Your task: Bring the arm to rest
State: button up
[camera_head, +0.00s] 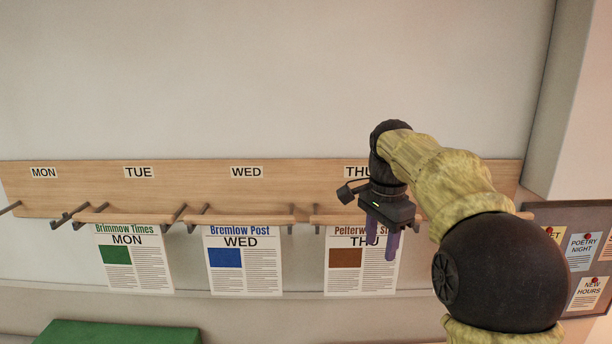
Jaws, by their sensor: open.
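My arm reaches in from the lower right, and my gripper (382,243) points down with its purple fingers apart and nothing seen between them. It is in front of the newspaper headed "Pelterw... St..." and marked THU (347,280), covering part of its title and right side. I cannot tell how far the fingers are from the paper. That paper hangs from a wooden rod under the THU label, partly hidden by my gripper.
The Bremlow Post, marked WED (245,278), hangs under the WED label. The Brimmow Times, marked MON (135,275), hangs under the TUE label. The hooks below MON (62,216) look empty. A pinboard (588,214) is at right, a green surface (118,333) at lower left.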

jog(key=s+f+n+t+b, duration=0.1)
jog(key=s+f+n+b, duration=0.1)
jog(key=s+f+n, duration=0.4)
jog(key=s+f+n+b, duration=0.3)
jog(key=s+f+n, duration=0.3)
jog(key=s+f, duration=0.8)
notch_tip(320, 180, down, 9)
jog(key=shift+r+t, duration=0.2)
jog(key=shift+t, duration=0.2)
jog(key=shift+w+d, duration=0.1)
jog(key=shift+w, duration=0.1)
jog(key=shift+s+n, duration=0.2)
jog(key=shift+n, duration=0.1)
jog(key=shift+w, duration=0.1)
